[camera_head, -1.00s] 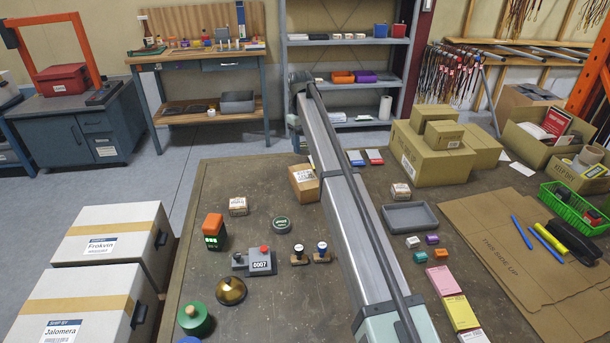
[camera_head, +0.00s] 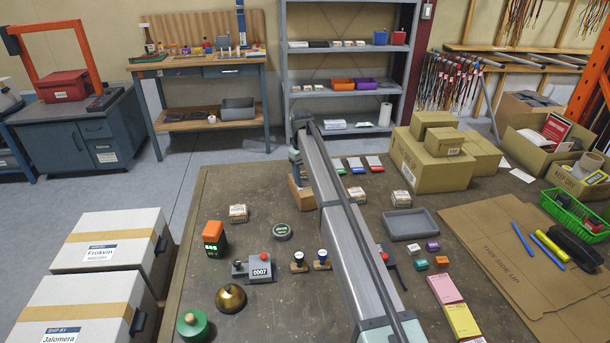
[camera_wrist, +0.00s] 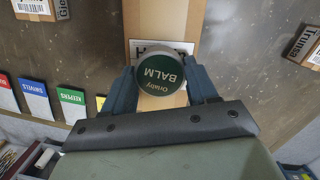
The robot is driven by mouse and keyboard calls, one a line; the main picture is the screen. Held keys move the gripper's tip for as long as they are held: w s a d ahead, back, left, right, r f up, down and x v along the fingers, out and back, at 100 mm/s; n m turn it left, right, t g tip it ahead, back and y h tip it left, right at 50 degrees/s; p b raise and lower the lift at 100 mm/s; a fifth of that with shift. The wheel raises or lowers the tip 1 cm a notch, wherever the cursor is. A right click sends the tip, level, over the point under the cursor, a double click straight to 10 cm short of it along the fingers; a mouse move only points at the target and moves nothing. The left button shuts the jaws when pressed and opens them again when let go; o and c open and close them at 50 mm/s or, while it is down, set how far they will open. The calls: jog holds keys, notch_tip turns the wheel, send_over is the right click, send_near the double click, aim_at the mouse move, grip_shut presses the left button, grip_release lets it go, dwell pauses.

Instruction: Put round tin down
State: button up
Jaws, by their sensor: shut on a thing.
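A round tin with a dark green label reading "BALM" (camera_wrist: 160,72) is held between the two blue-grey fingers of my gripper (camera_wrist: 164,78) in the wrist view. Behind it, from that camera, lies a cardboard box (camera_wrist: 158,20) with a white label that the tin partly covers. I cannot tell whether the tin touches the box. In the head view the same box (camera_head: 301,196) is mostly hidden by my arm, and the held tin cannot be made out. Another round tin with a dark green top (camera_head: 282,231) lies on the table, left of my arm.
A grey tray (camera_head: 410,224) and large cartons (camera_head: 432,165) are further right. Bare table lies between the left items.

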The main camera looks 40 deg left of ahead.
aim_at(303, 174)
jog(key=shift+f, duration=0.1)
jog(key=o, duration=1.1)
jog(key=r, duration=0.4)
jog(key=a+r, duration=0.1)
jog(key=r, duration=0.7)
jog(key=shift+w+a+r, duration=0.15)
jog(key=shift+w+a, duration=0.05)
jog(key=shift+w, duration=0.05)
